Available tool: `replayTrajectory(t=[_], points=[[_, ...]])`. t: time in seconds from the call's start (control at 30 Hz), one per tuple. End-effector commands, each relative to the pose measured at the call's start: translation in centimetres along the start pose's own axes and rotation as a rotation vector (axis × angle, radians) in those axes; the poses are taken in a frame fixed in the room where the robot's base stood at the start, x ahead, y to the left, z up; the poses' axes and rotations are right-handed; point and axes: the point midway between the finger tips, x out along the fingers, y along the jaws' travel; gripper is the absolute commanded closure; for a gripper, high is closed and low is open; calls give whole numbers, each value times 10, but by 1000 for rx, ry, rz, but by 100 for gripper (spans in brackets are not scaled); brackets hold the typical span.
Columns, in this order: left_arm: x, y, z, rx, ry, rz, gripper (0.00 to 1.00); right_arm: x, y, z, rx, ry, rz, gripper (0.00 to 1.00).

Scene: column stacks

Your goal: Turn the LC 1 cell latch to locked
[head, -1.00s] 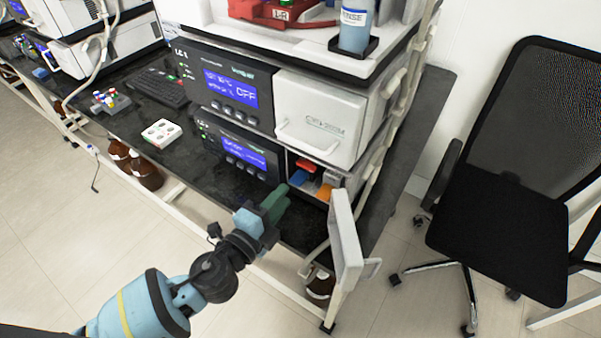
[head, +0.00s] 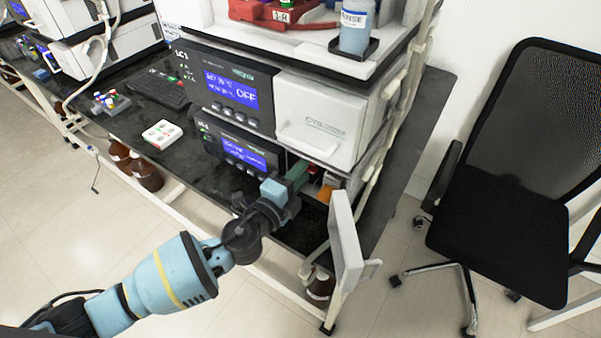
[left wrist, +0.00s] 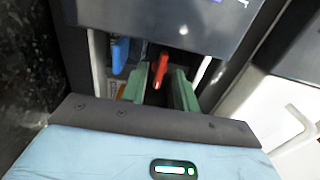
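The LC 1 stack stands on the dark bench, its label (head: 181,54) on the upper module. The lower module (head: 240,148) has its right bay open, with the white door (head: 345,240) swung outward. In the left wrist view a red lever (left wrist: 160,68) points out of the bay; I cannot tell whether it is locked. A blue part (left wrist: 120,54) is left of it. My left gripper (head: 298,172) is at the bay mouth. Its green fingers (left wrist: 163,92) stand apart, the red lever showing between and beyond them; contact is unclear. My right gripper is not in view.
An orange part (head: 325,194) sits low in the bay. The closed white oven door (head: 318,125) is just above. A rinse bottle (head: 355,26) stands on top. A black chair (head: 500,200) is at right.

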Motion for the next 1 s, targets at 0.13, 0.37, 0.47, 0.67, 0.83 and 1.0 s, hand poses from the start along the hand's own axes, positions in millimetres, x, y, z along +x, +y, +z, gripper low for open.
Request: replayTrajectory(t=[0.13, 0.37, 0.47, 0.67, 0.83, 1.0], points=[[4, 0, 0, 0, 0, 0, 70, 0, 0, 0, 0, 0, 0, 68], [4, 0, 0, 0, 1, 0, 75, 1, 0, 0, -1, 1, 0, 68], [4, 0, 0, 0, 0, 0, 88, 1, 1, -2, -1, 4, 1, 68], [4, 0, 0, 0, 0, 0, 100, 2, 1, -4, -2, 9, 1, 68], [4, 0, 0, -8, 0, 0, 100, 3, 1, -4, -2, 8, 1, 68], [3, 1, 0, -52, 1, 0, 100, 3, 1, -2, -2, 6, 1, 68]])
